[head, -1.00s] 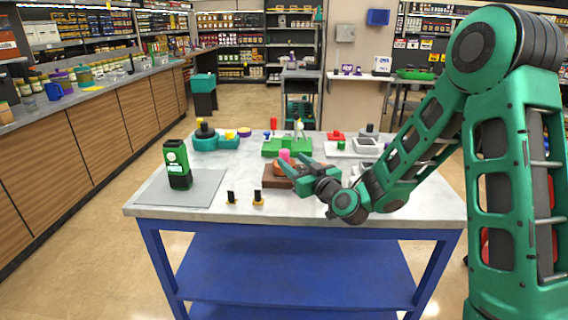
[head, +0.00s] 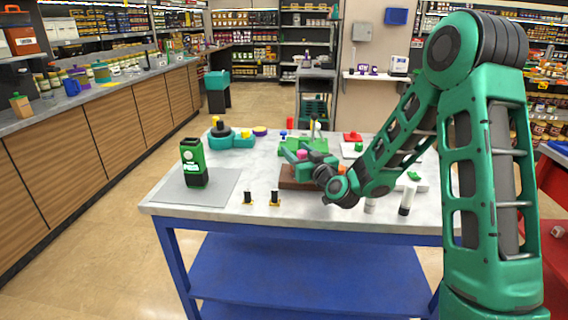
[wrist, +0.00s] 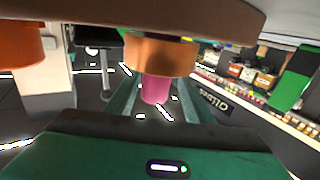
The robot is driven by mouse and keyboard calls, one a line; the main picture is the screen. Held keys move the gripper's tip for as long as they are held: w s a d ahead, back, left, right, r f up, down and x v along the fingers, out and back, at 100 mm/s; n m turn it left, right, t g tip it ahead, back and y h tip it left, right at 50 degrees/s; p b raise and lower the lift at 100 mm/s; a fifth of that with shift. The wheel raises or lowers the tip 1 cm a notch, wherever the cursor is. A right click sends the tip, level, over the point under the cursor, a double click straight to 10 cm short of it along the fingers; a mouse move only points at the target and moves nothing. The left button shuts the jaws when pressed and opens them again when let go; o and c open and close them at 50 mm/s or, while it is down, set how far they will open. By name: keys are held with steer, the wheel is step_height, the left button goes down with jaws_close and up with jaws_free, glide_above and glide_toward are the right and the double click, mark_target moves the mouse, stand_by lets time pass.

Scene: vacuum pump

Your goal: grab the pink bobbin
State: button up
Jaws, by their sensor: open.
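The pink bobbin (head: 301,154) is a small pink cylinder at the brown block (head: 292,183) on the table, partly covered by my gripper in the head view. In the wrist view the bobbin (wrist: 156,90) sticks out from a copper-coloured round part (wrist: 160,57) on the brown block's face (wrist: 150,14). My gripper (head: 293,155) is open. Its two green fingers (wrist: 157,93) lie on either side of the bobbin in the wrist view. I cannot tell whether either finger touches it.
A green-and-black box (head: 193,163) stands on a grey mat (head: 215,190) at the left. Two small black-and-yellow pieces (head: 274,198) stand near the front edge. A green fixture (head: 317,145) is just behind. An orange cylinder (wrist: 20,46) is beside the copper part.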

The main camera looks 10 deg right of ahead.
steer(key=shift+w+d, duration=0.35)
steer(key=shift+w, duration=0.25)
steer(key=shift+w+d, duration=0.2)
steer(key=shift+w, duration=0.05)
steer(key=shift+a, duration=0.2)
steer(key=shift+a, duration=0.1)
steer(key=c, duration=0.4)
steer(key=shift+a, duration=0.1)
jaws_close()
steer(key=shift+r, duration=0.1)
